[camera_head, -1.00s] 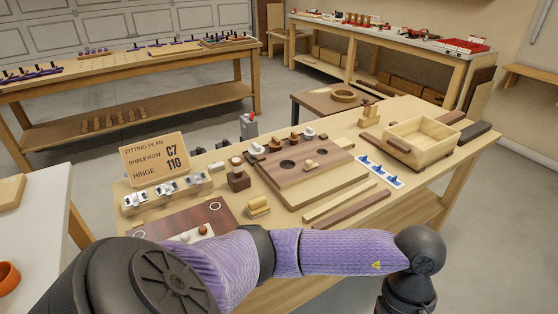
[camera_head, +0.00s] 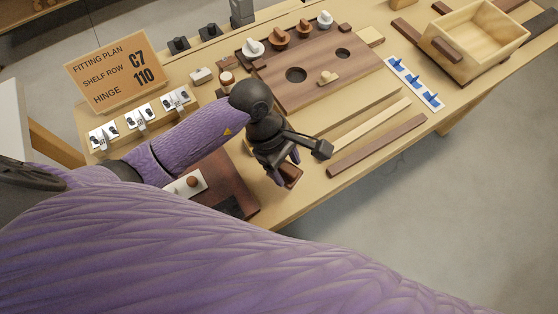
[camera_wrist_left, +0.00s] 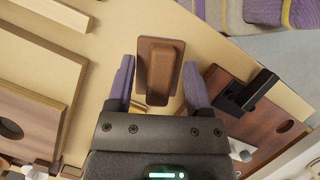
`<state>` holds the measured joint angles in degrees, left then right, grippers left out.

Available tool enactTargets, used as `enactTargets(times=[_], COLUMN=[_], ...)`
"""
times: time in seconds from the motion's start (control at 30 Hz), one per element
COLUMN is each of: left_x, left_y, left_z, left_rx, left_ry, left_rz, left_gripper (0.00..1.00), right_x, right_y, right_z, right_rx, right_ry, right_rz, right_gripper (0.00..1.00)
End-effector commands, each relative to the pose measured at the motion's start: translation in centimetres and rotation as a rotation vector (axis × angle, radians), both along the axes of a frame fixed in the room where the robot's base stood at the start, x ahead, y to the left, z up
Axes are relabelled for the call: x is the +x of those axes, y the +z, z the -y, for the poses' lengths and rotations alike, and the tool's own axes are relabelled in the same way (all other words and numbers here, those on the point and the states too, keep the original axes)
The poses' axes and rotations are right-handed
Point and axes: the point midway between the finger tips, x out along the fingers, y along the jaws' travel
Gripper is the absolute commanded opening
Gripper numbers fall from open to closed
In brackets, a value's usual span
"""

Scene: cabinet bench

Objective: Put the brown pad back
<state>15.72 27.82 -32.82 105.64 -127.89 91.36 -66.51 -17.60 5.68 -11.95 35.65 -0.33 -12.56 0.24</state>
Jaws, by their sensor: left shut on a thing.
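The brown pad (camera_wrist_left: 160,68) is a small rectangular block with a raised top. In the left wrist view it lies between the two fingers of my left gripper (camera_wrist_left: 158,88), which is shut on it. In the head view my left gripper (camera_head: 284,164) is low over the front edge of the bench, with the brown pad (camera_head: 291,177) at its fingertips. The gripper hides part of the pad there. I cannot tell whether the pad touches the bench. My right gripper is not in view.
A dark board (camera_head: 233,180) lies left of the gripper. Right of it are a pale strip (camera_head: 370,127) and a brown strip (camera_head: 378,144). Behind stand a brown board with holes (camera_head: 310,92), a sign (camera_head: 115,72), blue clips (camera_head: 416,84) and a wooden box (camera_head: 475,40).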

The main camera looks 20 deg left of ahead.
Motion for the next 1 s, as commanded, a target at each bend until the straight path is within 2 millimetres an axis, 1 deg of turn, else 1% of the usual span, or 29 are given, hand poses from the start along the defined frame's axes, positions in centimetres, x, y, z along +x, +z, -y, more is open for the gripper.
enactTargets(times=[0.03,0.13,0.2,0.27,0.47,0.6,0.63,0.67,0.7,0.77,1.0], left_x=[0.0,0.0,0.0,0.0,0.1,0.0,0.0,0.0,0.0,0.0,0.1], left_y=[-0.9,-2.3,-3.8,-4.8,-4.7,-5.1,-5.0,-5.0,-4.9,-4.9,-4.7], left_z=[0.0,0.0,0.0,0.0,0.0,0.0,0.0,0.0,0.0,0.0,0.0], left_rx=[-0.001,-0.001,-0.001,-0.001,0.001,0.001,0.001,-0.001,-0.001,-0.001,0.0], left_ry=[0.001,0.001,0.001,0.0,-0.001,-0.003,-0.003,-0.002,-0.002,-0.002,-0.001], left_rz=[-0.003,-0.002,-0.004,-0.003,0.002,0.001,0.001,0.002,0.002,0.002,0.002], left_gripper=[0.0,0.0,0.0,0.0,0.0,0.0,0.72,0.78,0.87,1.0,1.0], right_x=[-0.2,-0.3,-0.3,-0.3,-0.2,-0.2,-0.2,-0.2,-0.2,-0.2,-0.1], right_y=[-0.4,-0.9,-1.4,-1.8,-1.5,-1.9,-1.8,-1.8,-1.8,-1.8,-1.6], right_z=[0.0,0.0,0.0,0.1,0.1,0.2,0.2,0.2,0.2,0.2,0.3], right_rx=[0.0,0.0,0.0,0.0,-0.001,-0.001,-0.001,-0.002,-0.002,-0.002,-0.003], right_ry=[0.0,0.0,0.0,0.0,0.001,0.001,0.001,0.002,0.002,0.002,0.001], right_rz=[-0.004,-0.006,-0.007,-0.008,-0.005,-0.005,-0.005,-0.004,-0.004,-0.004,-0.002], right_gripper=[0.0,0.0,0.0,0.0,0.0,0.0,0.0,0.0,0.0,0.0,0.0])
